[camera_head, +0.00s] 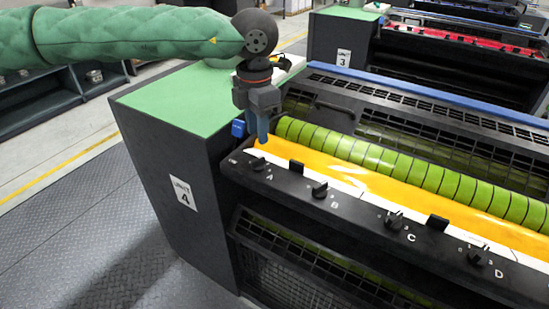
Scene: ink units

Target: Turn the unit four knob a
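The unit four knob A (259,163) is a small black knob at the left end of the dark front rail, beside the letter A. My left gripper (263,138) points down with its blue fingertips just above and behind this knob, apart from it as far as I can see. The fingers overlap from this side, so the gap between them is hidden. Knobs B (320,190), C (394,221) and D (478,255) follow along the same rail. My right gripper is out of view.
The cabinet marked unit 4 (184,193) has a green top and stands left of the rail. Behind the rail lie a yellow ink tray (370,185) and a green ribbed roller (400,165). Unit 3 (343,58) stands farther back. Open floor (90,220) lies at left.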

